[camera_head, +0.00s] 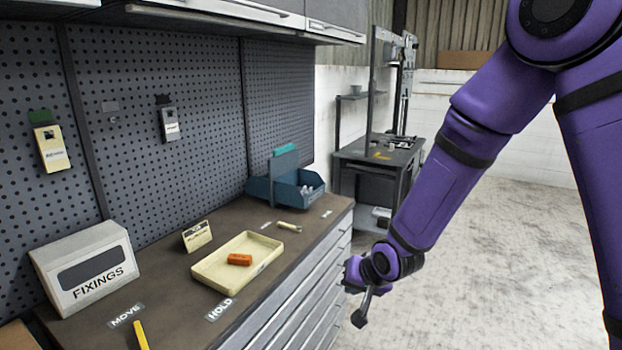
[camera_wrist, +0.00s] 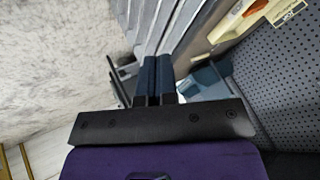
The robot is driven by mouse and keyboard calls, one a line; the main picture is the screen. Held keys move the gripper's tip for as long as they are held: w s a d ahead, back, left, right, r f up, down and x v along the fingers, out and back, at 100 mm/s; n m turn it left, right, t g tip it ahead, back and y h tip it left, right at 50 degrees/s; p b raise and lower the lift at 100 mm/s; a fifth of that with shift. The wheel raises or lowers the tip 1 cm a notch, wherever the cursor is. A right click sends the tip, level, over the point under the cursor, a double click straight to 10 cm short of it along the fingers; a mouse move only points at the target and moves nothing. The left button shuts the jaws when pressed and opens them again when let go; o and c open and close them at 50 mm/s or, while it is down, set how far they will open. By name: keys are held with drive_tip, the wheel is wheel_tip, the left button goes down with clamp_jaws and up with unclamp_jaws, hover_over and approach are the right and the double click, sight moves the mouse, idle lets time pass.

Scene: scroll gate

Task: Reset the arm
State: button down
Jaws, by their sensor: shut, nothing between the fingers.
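My purple arm (camera_head: 445,185) hangs over the floor, to the right of the workbench. My gripper (camera_head: 361,316) points downward beside the drawer fronts, apart from the bench and from every object on it. In the wrist view my gripper's two dark blue fingers (camera_wrist: 156,78) lie side by side, shut, with nothing between them.
The workbench (camera_head: 165,285) carries a cream tray (camera_head: 215,285) with an orange block (camera_head: 240,260), a blue bin (camera_head: 262,188), a FIXINGS box (camera_head: 90,272) and a yellow stick (camera_head: 140,335). A pegboard (camera_head: 210,100) stands behind. The concrete floor (camera_head: 500,270) is clear.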

drive_tip(key=s+d+r+h, duration=0.2)
drive_tip(key=s+d+r, duration=0.2)
drive_tip(key=d+r, duration=0.45)
drive_tip(key=s+d+r+h, duration=0.1)
drive_tip(key=s+d+r, duration=0.35)
drive_tip(key=r, duration=0.65)
drive_tip(key=s+d+r, duration=0.4)
drive_tip(key=s, duration=0.5)
drive_tip(key=s+d+r+n+h, duration=0.1)
drive_tip(key=s+d+r, duration=0.2)
drive_tip(key=s, duration=0.7)
wheel_tip(320, 180, up, 2)
drive_tip(key=shift+d+g, duration=0.4)
